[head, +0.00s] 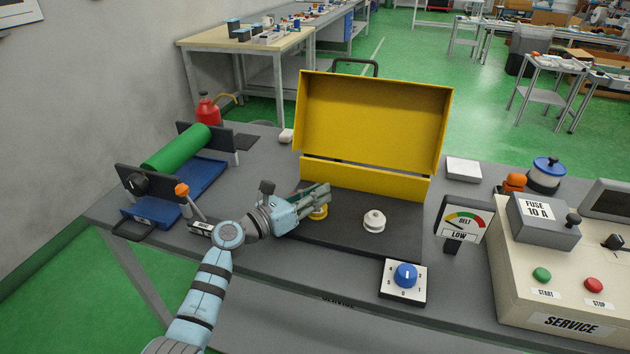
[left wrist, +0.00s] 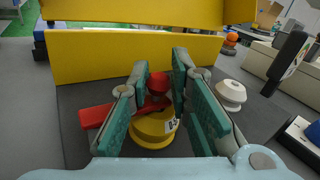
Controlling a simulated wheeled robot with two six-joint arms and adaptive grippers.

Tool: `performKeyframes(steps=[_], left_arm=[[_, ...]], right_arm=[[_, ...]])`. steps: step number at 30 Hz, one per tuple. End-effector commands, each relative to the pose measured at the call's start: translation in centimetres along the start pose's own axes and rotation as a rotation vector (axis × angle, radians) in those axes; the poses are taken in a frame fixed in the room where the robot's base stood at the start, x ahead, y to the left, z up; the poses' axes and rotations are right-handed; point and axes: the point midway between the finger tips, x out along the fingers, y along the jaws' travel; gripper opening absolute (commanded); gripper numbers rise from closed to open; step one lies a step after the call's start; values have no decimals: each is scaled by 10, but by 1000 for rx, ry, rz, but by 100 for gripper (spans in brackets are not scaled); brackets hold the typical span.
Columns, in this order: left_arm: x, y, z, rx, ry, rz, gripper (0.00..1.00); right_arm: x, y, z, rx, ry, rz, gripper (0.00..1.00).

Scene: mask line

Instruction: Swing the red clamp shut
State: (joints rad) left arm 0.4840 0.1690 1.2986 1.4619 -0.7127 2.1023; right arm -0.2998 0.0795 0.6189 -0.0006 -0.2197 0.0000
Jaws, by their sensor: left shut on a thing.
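The red clamp shows in the left wrist view as a flat red bar (left wrist: 96,116) reaching left, with a red knob (left wrist: 160,82) at its right end. The knob stands above a yellow round piece (left wrist: 153,130) with a white label. My left gripper (left wrist: 161,72) is shut on the red knob, one green-padded finger on each side. In the head view my left gripper (head: 326,194) is over the yellow round piece (head: 318,212) and hides most of the clamp. My right gripper is not in view.
The yellow cover (head: 372,125) stands open behind the dark plate (head: 400,240). A white spool (head: 374,221) is right of my gripper. A blue dial (head: 405,276), a belt gauge (head: 463,222) and the service panel (head: 575,285) are further right. A green roller (head: 178,150) is left.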

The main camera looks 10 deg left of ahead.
Motion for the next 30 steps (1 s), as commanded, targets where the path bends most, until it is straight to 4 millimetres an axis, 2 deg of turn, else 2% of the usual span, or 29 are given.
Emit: performKeyframes(steps=[6, 7, 8, 16, 19, 23, 30], left_arm=[[0, 1, 1, 4, -5, 2, 0], [0, 1, 1, 4, -5, 2, 22], [0, 1, 1, 4, -5, 2, 26], [0, 1, 0, 2, -4, 0, 26], [-7, 2, 0, 3, -4, 1, 26], [-34, 1, -1, 6, 0, 1, 26], [-98, 2, -2, 5, 1, 0, 26]], right_arm=[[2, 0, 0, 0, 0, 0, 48], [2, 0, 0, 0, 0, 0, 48], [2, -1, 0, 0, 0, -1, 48], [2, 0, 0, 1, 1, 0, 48], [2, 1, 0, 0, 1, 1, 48], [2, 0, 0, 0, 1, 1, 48], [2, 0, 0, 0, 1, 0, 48]])
